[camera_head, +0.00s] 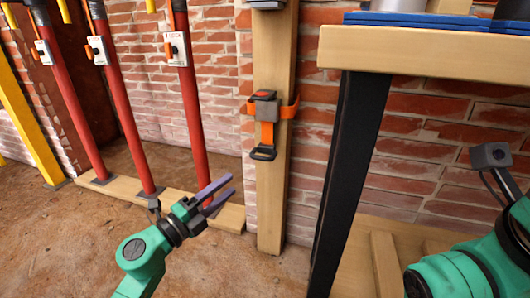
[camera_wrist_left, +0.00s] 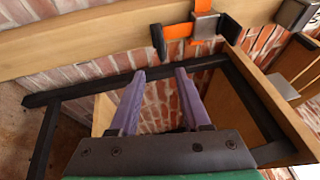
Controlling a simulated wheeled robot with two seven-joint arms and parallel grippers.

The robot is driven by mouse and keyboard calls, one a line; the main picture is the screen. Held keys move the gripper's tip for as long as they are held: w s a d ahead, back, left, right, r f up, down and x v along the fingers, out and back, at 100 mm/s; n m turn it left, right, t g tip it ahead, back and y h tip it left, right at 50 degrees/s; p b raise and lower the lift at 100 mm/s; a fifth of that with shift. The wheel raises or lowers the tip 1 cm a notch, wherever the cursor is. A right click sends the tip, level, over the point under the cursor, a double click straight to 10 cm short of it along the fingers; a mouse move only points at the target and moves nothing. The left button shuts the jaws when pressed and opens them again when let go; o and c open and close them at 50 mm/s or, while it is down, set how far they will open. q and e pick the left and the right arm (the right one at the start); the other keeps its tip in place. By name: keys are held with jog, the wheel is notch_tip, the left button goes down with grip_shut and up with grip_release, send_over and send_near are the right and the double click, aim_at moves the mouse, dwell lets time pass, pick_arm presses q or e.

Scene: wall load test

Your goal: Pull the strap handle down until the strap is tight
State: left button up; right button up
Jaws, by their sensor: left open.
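An orange strap (camera_head: 288,108) runs around an upright wooden post against the brick wall. A grey buckle with a red top (camera_head: 263,95) sits on the post's front. A short orange strap end hangs from it to a black strap handle (camera_head: 263,153). In the left wrist view the orange strap (camera_wrist_left: 178,32) and the black handle (camera_wrist_left: 158,41) show at the top, beyond the fingers. My left gripper (camera_head: 221,194) is open and empty, lower left of the handle and apart from it. In the left wrist view its purple fingers (camera_wrist_left: 158,90) stand apart. My right gripper's fingers are not visible; only part of that arm shows.
Red props (camera_head: 190,95) with white-and-orange boxes stand on a wooden sill (camera_head: 120,190) at the left. A wooden bench (camera_head: 430,52) with a black leg (camera_head: 345,170) stands right of the post. Bare ground lies in front of the post.

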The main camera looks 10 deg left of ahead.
aim_at(262, 159)
pick_arm(q)
jog(key=b+x, duration=0.1)
jog(key=x, duration=1.2)
jog(key=shift+w+d+r, duration=0.15)
jog(key=shift+w+r, duration=0.05)
jog(key=shift+w, duration=0.05)
grip_shut()
jog(key=shift+f, duration=0.1)
dwell(0.5)
